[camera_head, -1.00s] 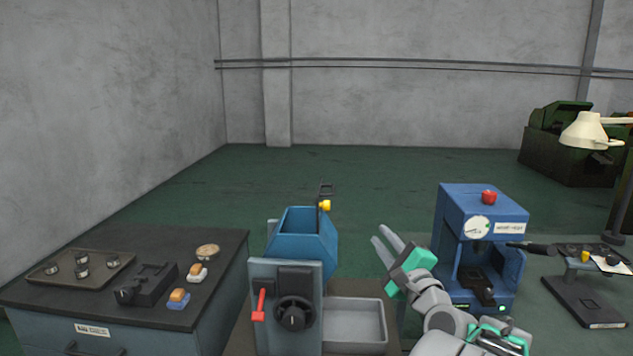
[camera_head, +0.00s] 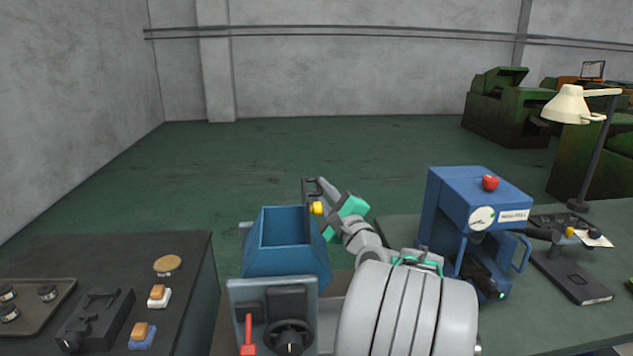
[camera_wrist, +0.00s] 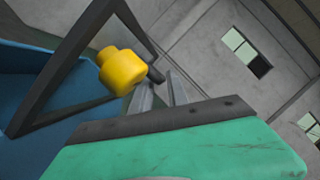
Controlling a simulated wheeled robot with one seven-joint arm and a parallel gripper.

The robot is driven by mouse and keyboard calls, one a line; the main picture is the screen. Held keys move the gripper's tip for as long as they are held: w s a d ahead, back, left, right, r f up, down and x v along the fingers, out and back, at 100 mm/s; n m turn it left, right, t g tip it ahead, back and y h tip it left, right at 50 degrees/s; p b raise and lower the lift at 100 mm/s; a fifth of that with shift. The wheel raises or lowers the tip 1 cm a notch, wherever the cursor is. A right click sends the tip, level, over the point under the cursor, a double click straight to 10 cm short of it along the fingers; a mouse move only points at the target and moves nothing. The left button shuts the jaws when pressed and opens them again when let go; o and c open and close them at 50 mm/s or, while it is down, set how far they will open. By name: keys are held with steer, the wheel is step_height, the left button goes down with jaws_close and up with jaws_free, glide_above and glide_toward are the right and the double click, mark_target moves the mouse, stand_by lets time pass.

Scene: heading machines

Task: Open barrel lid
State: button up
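The blue open-topped barrel (camera_head: 287,258) stands on the grey machine at bottom centre. A dark frame (camera_head: 307,193), which looks like its lid, stands upright at the right rim, with a yellow knob (camera_head: 317,208) on it. In the wrist view the frame (camera_wrist: 62,65) and knob (camera_wrist: 121,71) are close up at the left, with the blue barrel wall (camera_wrist: 20,75) behind. My gripper (camera_head: 322,187) is at the frame, just behind and above the knob. Its two grey fingers (camera_wrist: 163,90) show a gap between them, and I see nothing clamped there.
The machine front has a red lever (camera_head: 248,335) and a black handwheel (camera_head: 288,337). A blue press (camera_head: 465,205) stands at the right, close to my arm. A dark bench (camera_head: 185,255) with a tray and small switches is at the left.

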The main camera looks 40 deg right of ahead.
steer(key=shift+x, duration=1.15)
jaws_close()
stand_by(0.5)
